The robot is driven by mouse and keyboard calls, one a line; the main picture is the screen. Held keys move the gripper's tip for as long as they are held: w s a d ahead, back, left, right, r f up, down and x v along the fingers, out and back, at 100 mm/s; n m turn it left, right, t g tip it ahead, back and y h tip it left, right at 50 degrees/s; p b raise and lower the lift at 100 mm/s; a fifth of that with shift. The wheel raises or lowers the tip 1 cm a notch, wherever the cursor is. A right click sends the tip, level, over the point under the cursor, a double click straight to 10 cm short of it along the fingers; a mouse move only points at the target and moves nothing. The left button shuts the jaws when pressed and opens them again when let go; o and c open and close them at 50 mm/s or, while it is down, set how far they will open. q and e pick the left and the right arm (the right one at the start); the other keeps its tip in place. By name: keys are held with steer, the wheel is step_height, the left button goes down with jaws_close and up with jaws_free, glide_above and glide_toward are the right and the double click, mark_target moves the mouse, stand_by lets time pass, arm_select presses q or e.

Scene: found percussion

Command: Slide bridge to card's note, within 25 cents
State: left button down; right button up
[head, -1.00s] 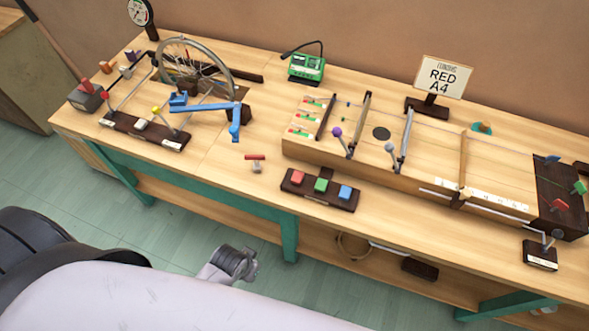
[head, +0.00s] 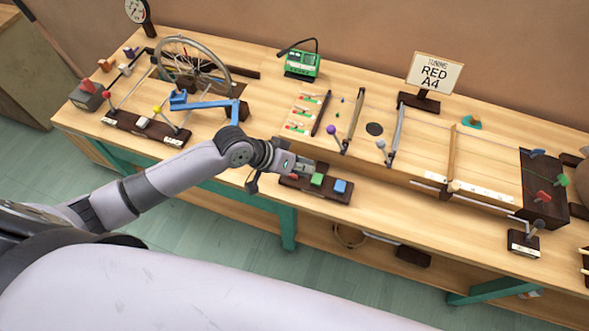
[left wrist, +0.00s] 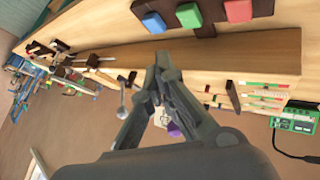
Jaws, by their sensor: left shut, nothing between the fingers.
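The card (head: 435,74) stands at the back and reads "TUNING RED A4". The light wooden bridge (head: 449,152) stands upright across the long stringed board (head: 400,172), right of two slanted dark bars. A pale marked scale strip (head: 481,192) runs along the board's front edge near the bridge. My left gripper (head: 304,168) is shut and empty, over the left end of the button box, well left of the bridge. Its closed fingers (left wrist: 163,66) show in the left wrist view. The red button is mostly hidden by the gripper in the head view. My right gripper is not in view.
The button box (head: 324,195) has green (head: 317,179) and blue (head: 341,186) buttons. A green meter (head: 302,65) stands at the back. A spoked wheel (head: 195,68) and a blue lever (head: 205,104) are at left.

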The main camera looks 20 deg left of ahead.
arm_select(q)
steer(key=w+a+r+n+t, duration=0.1)
steer(key=w+a+n, duration=0.1)
steer(key=w+a, duration=0.3)
steer(key=shift+w, duration=0.3)
step_height(320, 180, down, 8)
steer(key=b, duration=0.7)
steer(key=shift+f+b, duration=0.1)
steer(key=shift+b, duration=0.3)
steer(key=shift+f, duration=0.35)
stand_by(0.5)
steer(key=shift+f, duration=0.4)
